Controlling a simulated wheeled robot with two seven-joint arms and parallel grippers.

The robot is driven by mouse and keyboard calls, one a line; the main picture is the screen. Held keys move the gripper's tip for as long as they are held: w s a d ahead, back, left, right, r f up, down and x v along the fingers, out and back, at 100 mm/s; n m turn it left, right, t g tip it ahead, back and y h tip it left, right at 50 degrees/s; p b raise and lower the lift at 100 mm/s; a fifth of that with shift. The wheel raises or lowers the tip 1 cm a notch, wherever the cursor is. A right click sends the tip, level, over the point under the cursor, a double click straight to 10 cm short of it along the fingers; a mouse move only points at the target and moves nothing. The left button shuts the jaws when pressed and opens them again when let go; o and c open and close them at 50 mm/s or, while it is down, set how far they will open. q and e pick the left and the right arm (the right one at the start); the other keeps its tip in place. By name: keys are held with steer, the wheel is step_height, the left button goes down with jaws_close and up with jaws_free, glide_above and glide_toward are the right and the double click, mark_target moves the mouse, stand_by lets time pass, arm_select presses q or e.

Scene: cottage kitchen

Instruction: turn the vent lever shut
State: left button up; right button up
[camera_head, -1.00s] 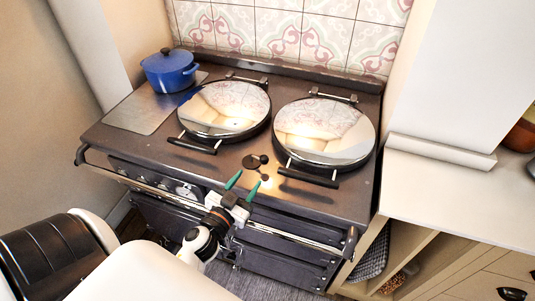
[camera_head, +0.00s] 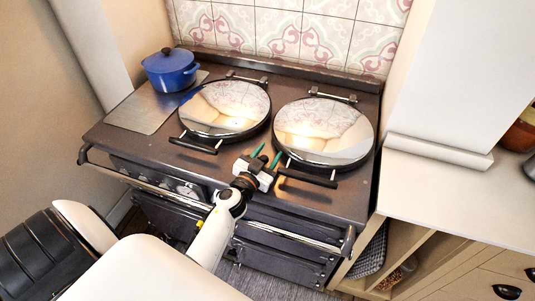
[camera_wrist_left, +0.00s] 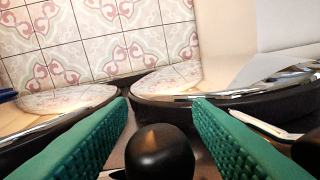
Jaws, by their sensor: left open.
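The vent lever shows in the wrist view as a round black knob (camera_wrist_left: 160,152) at the bottom middle. In the head view it is hidden behind my left gripper (camera_head: 267,154). The gripper is open, with one green ribbed finger on each side of the knob in the wrist view, and a gap shows on both sides. I cannot tell how far along the fingers the knob sits, or the lever's angle. The gripper is above the front middle of the dark range cooker (camera_head: 345,205), between its two round lids.
The left shiny lid (camera_head: 225,108) and right shiny lid (camera_head: 322,132) are down, their front handles close to the gripper. A blue pot (camera_head: 170,72) stands at the back left. A pale counter (camera_head: 450,195) is at right.

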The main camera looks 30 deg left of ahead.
arm_select(q)
steer(key=shift+c, duration=0.4)
steer(key=c, duration=0.9)
